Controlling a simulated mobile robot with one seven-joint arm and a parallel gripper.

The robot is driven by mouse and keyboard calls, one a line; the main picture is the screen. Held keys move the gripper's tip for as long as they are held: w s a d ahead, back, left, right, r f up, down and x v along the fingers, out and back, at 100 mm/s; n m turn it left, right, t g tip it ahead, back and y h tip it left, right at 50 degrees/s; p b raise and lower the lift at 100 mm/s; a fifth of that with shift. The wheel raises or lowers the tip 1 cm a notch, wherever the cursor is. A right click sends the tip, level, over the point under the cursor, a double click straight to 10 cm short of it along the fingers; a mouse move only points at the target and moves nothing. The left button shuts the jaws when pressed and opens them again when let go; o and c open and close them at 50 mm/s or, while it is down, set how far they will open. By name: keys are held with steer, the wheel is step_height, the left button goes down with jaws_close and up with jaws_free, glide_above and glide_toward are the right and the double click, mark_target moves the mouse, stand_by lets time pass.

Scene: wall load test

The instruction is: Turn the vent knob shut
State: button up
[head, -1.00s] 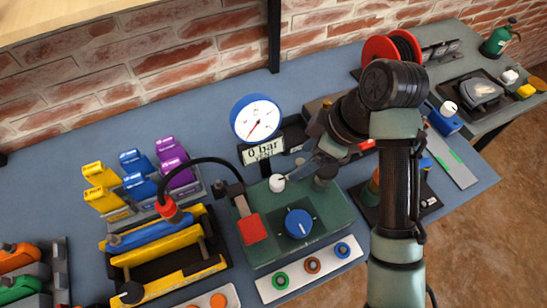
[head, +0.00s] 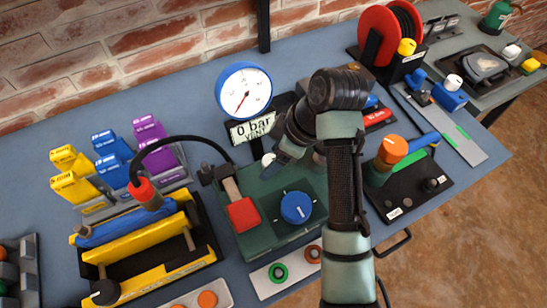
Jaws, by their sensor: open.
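A small white knob (head: 268,159) sits at the back of the green test unit (head: 265,234); it appears to be the vent knob. Only part of it shows, as my gripper covers the rest. My gripper (head: 277,170) is open and points down at the knob from the right; I cannot tell whether the fingers touch it. A larger blue knob (head: 296,207) stands on the unit's front half. The round blue-rimmed gauge (head: 243,91) stands behind, above a display (head: 252,128) reading 0 bar, with a smaller second line.
A red block (head: 242,215) on a lever sits left of the blue knob. A black hose (head: 180,140) arches to the yellow frame (head: 150,245) at left. An orange-topped post (head: 392,149) stands right of my arm. The brick wall (head: 150,40) closes off the back.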

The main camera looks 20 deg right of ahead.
steer(key=shift+f, duration=0.15)
jaws_close()
stand_by(0.4)
steer(key=shift+a+p, duration=0.1)
steer(key=shift+p, duration=0.3)
steer(key=m+p, duration=0.2)
steer(key=p, duration=0.1)
steer(key=m+h+p, duration=0.1)
steer(key=m, duration=0.1)
steer(key=shift+s+a+r+t+p, duration=0.1)
steer(key=shift+a+r+t+p, duration=0.05)
steer(key=shift+r+t+p, duration=0.2)
steer(key=m+h+p, duration=0.1)
steer(key=m+p, duration=0.1)
steer(key=p, duration=0.1)
steer(key=m+h+p, duration=0.1)
steer(key=m+p, duration=0.2)
steer(key=shift+a+f+t, duration=0.1)
steer(key=shift+t, duration=0.15)
steer(key=m+h+p, duration=0.2)
steer(key=m+p, duration=0.1)
steer(key=m, duration=0.1)
steer(key=shift+a+f+m, duration=0.1)
steer(key=shift+m, duration=0.3)
steer(key=shift+f+m+g+h+p, duration=0.1)
steer(key=shift+m+g+h+p, duration=0.55)
steer(key=shift+m, duration=1.25)
